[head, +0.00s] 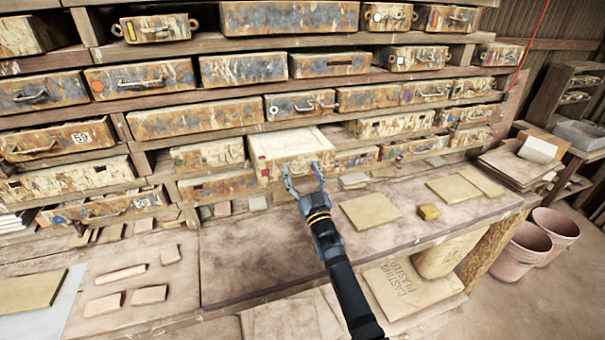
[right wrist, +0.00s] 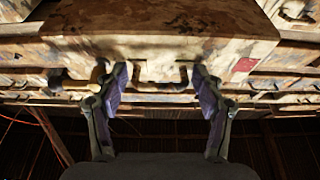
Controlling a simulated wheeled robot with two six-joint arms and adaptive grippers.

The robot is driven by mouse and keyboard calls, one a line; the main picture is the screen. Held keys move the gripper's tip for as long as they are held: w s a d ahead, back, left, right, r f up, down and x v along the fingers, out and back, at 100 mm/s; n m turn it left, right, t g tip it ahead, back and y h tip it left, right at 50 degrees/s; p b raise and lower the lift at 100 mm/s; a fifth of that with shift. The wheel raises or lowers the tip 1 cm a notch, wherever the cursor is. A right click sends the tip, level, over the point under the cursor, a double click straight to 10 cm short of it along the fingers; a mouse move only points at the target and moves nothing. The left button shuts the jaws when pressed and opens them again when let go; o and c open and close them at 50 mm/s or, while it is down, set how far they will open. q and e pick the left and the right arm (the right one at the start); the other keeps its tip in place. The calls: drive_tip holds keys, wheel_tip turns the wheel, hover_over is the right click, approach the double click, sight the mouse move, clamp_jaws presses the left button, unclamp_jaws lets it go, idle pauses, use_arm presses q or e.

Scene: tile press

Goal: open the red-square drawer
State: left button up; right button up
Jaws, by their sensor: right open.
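The red-square drawer (head: 288,165) sticks out from its row near the middle of the rack in the head view. Its pale top or inside shows from above. My right gripper (head: 303,178) is at the drawer's front. In the right wrist view its open fingers (right wrist: 163,82) stand on either side of the handle, apart from each other. Whether they touch the handle I cannot tell. My left gripper is not in view.
Below, the workbench (head: 250,250) holds tan tiles (head: 369,211) and a yellow block (head: 428,212). Pink buckets (head: 520,252) stand on the floor at right.

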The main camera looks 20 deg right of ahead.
drive_tip(key=shift+s+r, duration=0.1)
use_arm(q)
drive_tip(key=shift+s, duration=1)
use_arm(e)
drive_tip(key=v, duration=1.2)
